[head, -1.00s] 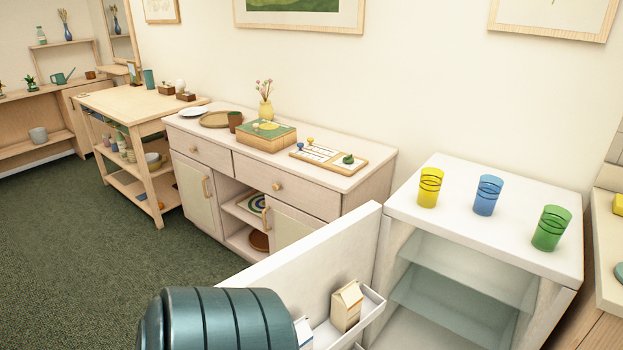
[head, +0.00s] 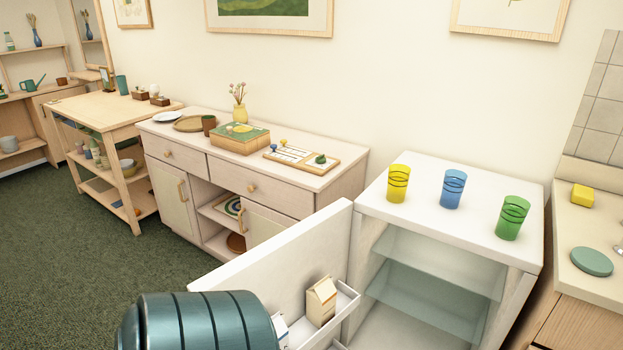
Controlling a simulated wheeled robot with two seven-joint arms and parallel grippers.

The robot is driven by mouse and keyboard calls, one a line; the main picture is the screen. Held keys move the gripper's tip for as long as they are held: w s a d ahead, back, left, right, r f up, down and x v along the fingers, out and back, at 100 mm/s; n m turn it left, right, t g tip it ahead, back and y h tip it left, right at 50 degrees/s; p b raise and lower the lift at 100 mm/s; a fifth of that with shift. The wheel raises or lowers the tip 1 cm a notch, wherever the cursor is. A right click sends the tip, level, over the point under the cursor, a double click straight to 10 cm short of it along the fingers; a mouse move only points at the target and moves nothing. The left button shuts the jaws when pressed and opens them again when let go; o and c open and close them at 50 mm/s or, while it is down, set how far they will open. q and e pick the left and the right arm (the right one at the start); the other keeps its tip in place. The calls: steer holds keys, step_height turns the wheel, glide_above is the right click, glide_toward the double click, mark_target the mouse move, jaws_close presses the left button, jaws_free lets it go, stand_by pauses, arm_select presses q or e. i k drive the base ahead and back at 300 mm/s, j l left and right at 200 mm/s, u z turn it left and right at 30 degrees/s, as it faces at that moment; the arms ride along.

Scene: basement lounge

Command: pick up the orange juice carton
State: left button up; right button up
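A small carton (head: 320,303) with a gabled top, cream and tan, stands upright in the door shelf of the open white fridge (head: 436,236). I cannot read its label, so I cannot tell whether it is the orange juice. A second, whiter carton (head: 280,330) stands to its left in the same door and is mostly hidden behind my teal arm part at the bottom. Neither of my grippers shows in the head view.
The open fridge door (head: 290,258) stands out to the left. Yellow, blue and green cups (head: 453,189) stand on the fridge top. A sideboard (head: 280,198) is behind the door. A counter (head: 583,235) with a yellow block is at right. The fridge's visible glass shelves (head: 440,264) look empty.

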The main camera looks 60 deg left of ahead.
mark_target(321, 298)
steer(key=i+u, duration=0.2)
steer(key=u, duration=0.25)
steer(key=i+l+u, duration=0.15)
steer(key=u, duration=0.3)
steer(key=i+l+u, duration=0.1)
steer(key=u, duration=0.4)
steer(key=i+l+u, duration=0.15)
steer(key=u, duration=0.3)
steer(key=i+l+u, duration=0.25)
steer(key=u, duration=0.2)
steer(key=i+l+u, duration=0.2)
steer(key=u, duration=0.3)
steer(key=l, duration=0.1)
